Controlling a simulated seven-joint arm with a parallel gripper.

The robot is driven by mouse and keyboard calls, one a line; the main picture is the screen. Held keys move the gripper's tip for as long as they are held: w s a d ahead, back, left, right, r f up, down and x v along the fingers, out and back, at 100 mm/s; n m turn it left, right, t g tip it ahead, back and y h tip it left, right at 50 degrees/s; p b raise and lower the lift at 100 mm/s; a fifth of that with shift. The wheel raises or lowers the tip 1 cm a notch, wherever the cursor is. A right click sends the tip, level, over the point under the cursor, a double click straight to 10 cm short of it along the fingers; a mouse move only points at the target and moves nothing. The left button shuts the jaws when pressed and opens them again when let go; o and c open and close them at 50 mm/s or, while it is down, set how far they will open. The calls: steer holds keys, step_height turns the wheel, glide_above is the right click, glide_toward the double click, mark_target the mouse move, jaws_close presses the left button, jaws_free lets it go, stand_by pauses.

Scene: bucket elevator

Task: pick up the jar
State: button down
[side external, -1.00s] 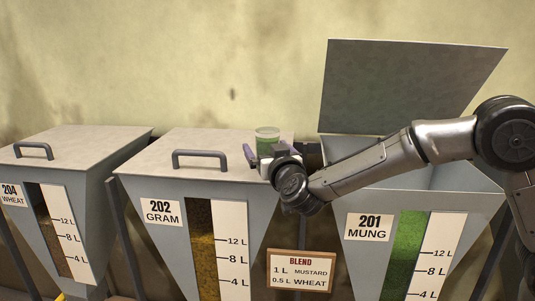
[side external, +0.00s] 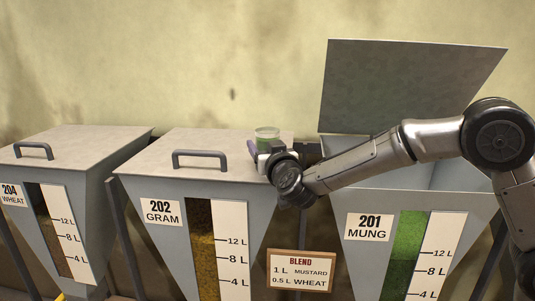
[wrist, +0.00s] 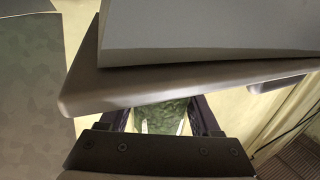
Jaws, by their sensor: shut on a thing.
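The jar (side external: 267,134) is clear with green contents and stands upright at the right end of the closed 202 GRAM bin lid (side external: 215,150). My gripper (side external: 262,147) is at the jar and shut on it. My wrist hides the jar's lower part in the side view, so I cannot tell whether its base touches the lid. In the wrist view the green jar (wrist: 169,117) shows between the two dark fingers, partly covered by the gripper body and a grey panel edge.
The 201 MUNG bin (side external: 440,180) is open, its lid (side external: 410,85) raised behind my arm. The 204 WHEAT bin lid (side external: 75,145) is closed at left. A handle (side external: 203,158) stands up on the GRAM lid. A BLEND sign (side external: 301,271) hangs between bins.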

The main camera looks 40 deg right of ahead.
mark_target(265, 132)
steer(key=shift+r, duration=0.1)
steer(key=shift+r, duration=0.45)
step_height(265, 132, up, 2)
steer(key=shift+r, duration=0.2)
steer(key=s+d+r, duration=0.1)
steer(key=s+r, duration=0.8)
steer(key=s, duration=0.5)
steer(key=shift+d+r, duration=0.2)
steer(key=shift+r, duration=0.1)
